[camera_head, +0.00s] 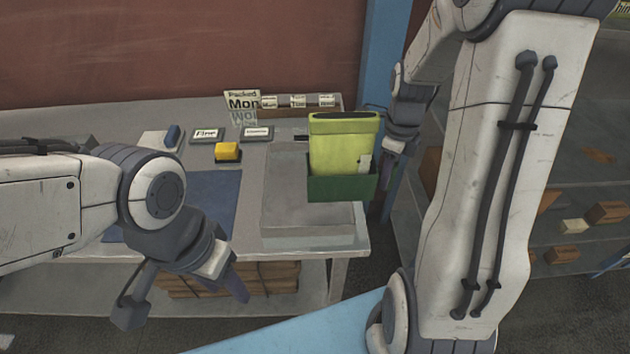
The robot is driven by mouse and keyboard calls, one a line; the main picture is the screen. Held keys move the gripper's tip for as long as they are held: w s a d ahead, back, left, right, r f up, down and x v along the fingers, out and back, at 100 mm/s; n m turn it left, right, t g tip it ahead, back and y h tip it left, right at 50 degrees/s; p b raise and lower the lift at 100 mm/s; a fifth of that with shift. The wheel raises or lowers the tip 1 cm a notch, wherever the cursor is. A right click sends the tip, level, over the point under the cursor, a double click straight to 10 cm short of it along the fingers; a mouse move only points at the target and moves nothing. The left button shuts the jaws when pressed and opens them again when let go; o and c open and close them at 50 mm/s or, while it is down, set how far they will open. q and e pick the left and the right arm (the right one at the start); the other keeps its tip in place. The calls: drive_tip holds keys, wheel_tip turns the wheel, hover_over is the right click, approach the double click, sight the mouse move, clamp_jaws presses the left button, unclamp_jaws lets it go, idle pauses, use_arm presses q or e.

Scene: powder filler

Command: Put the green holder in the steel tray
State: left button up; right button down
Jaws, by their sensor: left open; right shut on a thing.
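The dark green holder (341,189) has a tall yellow-green pouch (338,146) standing upright in it. It is over the right part of the steel tray (285,216), covering part of it. I cannot tell whether its base touches the tray floor. My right gripper (377,167) is at the holder's right side and shut on it; the contact is partly hidden. My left gripper (185,295) is open and empty, low in front of the table's front edge, away from the holder.
A blue mat (213,192) lies left of the tray. A blue post (382,55) rises behind the table. Shelves with boxes (605,212) are at the right.

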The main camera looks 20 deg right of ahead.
drive_tip(key=w+a+f+p, duration=0.1)
drive_tip(key=w+a+f, duration=0.3)
drive_tip(key=a, duration=0.1)
drive_tip(key=w+a+f+p, duration=0.1)
drive_tip(key=w+a+f, duration=0.1)
drive_tip(key=a, duration=0.1)
drive_tip(key=shift+w+a+f+p, duration=0.1)
drive_tip(key=shift+w+f+p, duration=0.1)
drive_tip(key=shift+p, duration=0.15)
drive_tip(key=shift+a+f, duration=0.1)
drive_tip(key=shift+f, duration=0.05)
wheel_tip(320, 180, down, 3)
drive_tip(key=shift+f+p, duration=0.1)
drive_tip(key=shift+p, duration=0.5)
drive_tip(key=shift+f, duration=0.3)
drive_tip(key=shift+f, duration=0.2)
drive_tip(key=c, duration=0.8)
unclamp_jaws()
drive_tip(key=shift+r, duration=0.1)
